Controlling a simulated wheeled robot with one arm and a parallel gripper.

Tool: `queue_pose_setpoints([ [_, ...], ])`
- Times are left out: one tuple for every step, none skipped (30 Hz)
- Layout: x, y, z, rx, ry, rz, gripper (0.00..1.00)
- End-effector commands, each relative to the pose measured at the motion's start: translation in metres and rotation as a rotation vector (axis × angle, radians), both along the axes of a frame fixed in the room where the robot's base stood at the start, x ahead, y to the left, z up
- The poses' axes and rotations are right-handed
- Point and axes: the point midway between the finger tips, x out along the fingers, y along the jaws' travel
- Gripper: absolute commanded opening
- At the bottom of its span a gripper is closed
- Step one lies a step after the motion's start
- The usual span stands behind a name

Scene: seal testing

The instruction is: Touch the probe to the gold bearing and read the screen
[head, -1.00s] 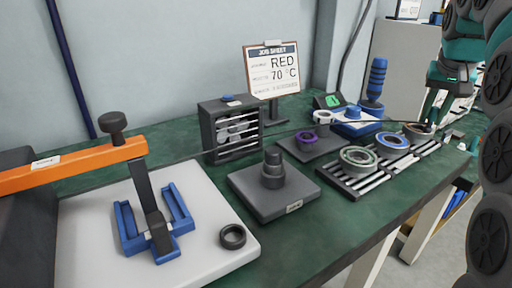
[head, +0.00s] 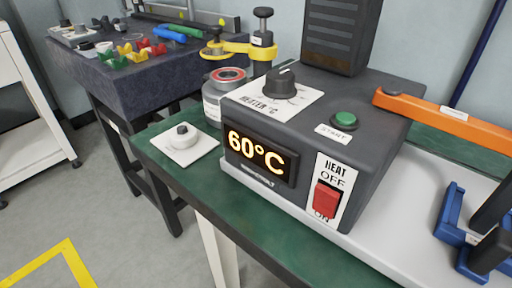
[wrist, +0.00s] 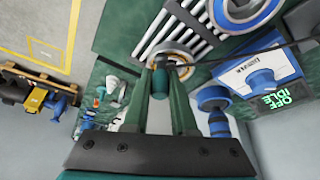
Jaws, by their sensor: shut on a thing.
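In the wrist view my gripper (wrist: 163,78) is shut on the probe (wrist: 160,84), a short dark green handle between its fingertips. The gold bearing (wrist: 184,58) is a ring just beyond the fingertips, at the end of the slatted rack, partly hidden by the probe and fingers. I cannot tell whether the probe tip touches it. In the head view a screen (head: 257,154) on the front of the dark heater box reads 60°C in glowing orange-yellow digits. My gripper is not in the head view now.
The slatted rack (wrist: 190,28) also carries a blue-ringed bearing (wrist: 244,12). A blue-and-white device (wrist: 262,80) has a green screen (wrist: 272,101) reading OFF IDLE. A blue-handled tool (wrist: 216,106) stands close to my gripper. A thin dark line (wrist: 240,57) crosses near the fingertips.

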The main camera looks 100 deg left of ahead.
Motion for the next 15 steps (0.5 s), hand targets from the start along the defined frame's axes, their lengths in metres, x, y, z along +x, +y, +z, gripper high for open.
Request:
queue_pose_setpoints([
  [-0.0001,0.0000,-0.0009,0.000,0.002,0.000,0.00],
  [-0.0001,0.0000,-0.0009,0.000,0.002,0.000,0.26],
  [-0.0001,0.0000,-0.0009,0.000,0.002,0.000,0.30],
  [0.0000,0.0000,-0.0007,0.000,0.002,0.000,0.34],
  [0.0000,0.0000,-0.0007,0.000,0.002,0.000,0.37],
  [0.0000,0.0000,-0.0007,0.000,0.001,0.000,0.41],
  [-0.0001,0.0000,-0.0006,0.000,0.001,0.000,0.45],
  [0.0000,0.0000,-0.0004,0.000,0.001,0.000,0.48],
  [0.0000,0.0000,-0.0004,0.000,0.001,0.000,0.53],
  [0.0000,0.0000,-0.0004,0.000,0.001,0.000,0.56],
  [0.0000,0.0000,-0.0004,0.000,0.001,0.000,0.59],
  [-0.0001,0.0000,-0.0004,0.000,0.001,0.000,0.60],
  [0.0000,0.0000,-0.0002,0.000,0.001,0.000,0.60],
  [0.0000,0.0000,-0.0002,0.000,0.000,0.000,0.60],
  [0.0000,0.0000,-0.0002,0.000,0.000,0.000,0.60],
])
